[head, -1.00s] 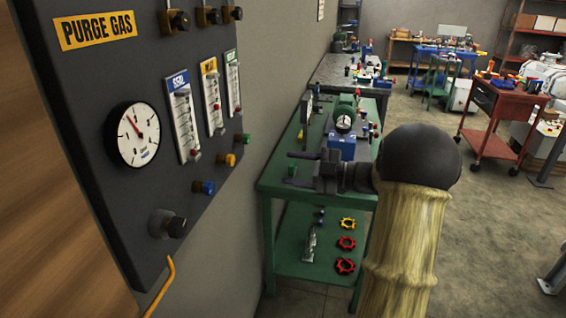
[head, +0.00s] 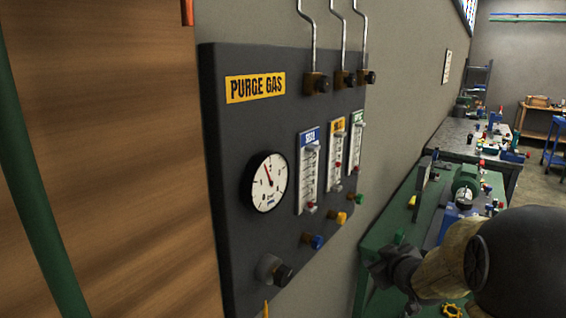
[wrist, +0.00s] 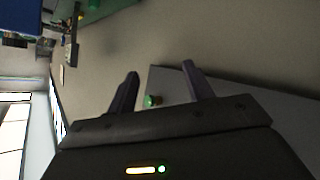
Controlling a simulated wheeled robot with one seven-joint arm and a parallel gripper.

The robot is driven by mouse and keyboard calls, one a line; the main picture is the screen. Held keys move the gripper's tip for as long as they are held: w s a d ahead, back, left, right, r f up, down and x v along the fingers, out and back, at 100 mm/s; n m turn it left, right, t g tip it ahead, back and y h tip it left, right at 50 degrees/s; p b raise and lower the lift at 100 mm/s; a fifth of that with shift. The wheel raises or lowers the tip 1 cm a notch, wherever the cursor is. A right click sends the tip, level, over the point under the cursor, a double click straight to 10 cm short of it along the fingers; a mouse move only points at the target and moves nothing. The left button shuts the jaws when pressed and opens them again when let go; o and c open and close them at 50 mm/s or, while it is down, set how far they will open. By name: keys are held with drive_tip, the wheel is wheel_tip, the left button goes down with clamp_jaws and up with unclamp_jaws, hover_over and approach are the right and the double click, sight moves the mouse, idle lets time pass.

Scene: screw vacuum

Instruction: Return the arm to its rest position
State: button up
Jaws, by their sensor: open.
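My gripper (wrist: 160,68) is open, with two dark fingers apart and nothing between them. In the head view my gripper (head: 384,268) shows small and dark at the lower right, partly hidden by my own arm. It is to the right of the dark purge gas panel (head: 232,160), over the green bench. In the wrist view a green knob (wrist: 152,101) on the grey panel (wrist: 245,97) appears beyond the fingers. I cannot tell the exact gap from the gripper to the panel.
The panel carries a dial gauge (head: 269,183), several valves and three flow meters. A green bench (head: 372,246) with tools stands along the wall, with a grey table (head: 455,139) behind it. A wooden surface (head: 120,160) and a green post (head: 38,200) are on the left.

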drive_tip(key=s+a+f+m+g, duration=0.2)
drive_tip(key=s+a+f+g, duration=0.15)
drive_tip(key=s, duration=0.45)
drive_tip(key=s+a+f+m+g, duration=0.2)
drive_tip(key=s+f+g, duration=0.15)
drive_tip(key=s, duration=0.35)
drive_tip(key=s+a+f+m+g, duration=0.2)
drive_tip(key=s+a+f+g, duration=0.15)
drive_tip(key=s, duration=0.45)
wheel_tip(320, 180, up, 12)
drive_tip(key=p, duration=1.2)
drive_tip(key=shift+w+r+h, duration=0.15)
drive_tip(key=shift+w+h, duration=0.1)
drive_tip(key=shift+h, duration=0.15)
drive_tip(key=shift+d+t, duration=0.1)
drive_tip(key=shift+t, duration=0.15)
